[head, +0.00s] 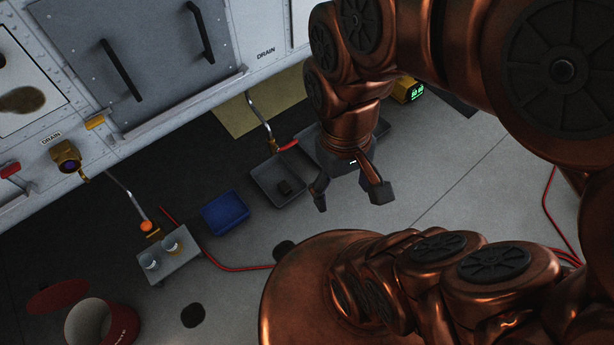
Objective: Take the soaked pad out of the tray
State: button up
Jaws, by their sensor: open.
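A grey tray (267,176) lies on the floor below a drain pipe with a red handle. A small dark block, which looks like the soaked pad (285,187), lies inside it near the middle. My gripper (350,197) is open and points down, just right of the tray in the head view. Nothing shows between its fingers. It is apart from the pad; its height above the floor is hard to tell. The arm and gripper body cover part of the area at the tray's right.
A blue tray (225,212) lies left of the grey one. Further left are a small grey stand (174,257) with two jars and a red-and-white bin (88,322). A red hose (228,267) crosses the floor. The aircraft's panelled side (150,60) bounds the upper left.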

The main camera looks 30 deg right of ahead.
aim_at(285, 189)
jog(key=u, duration=2.45)
jog(key=i, duration=1.3)
jog(key=z, duration=3.05)
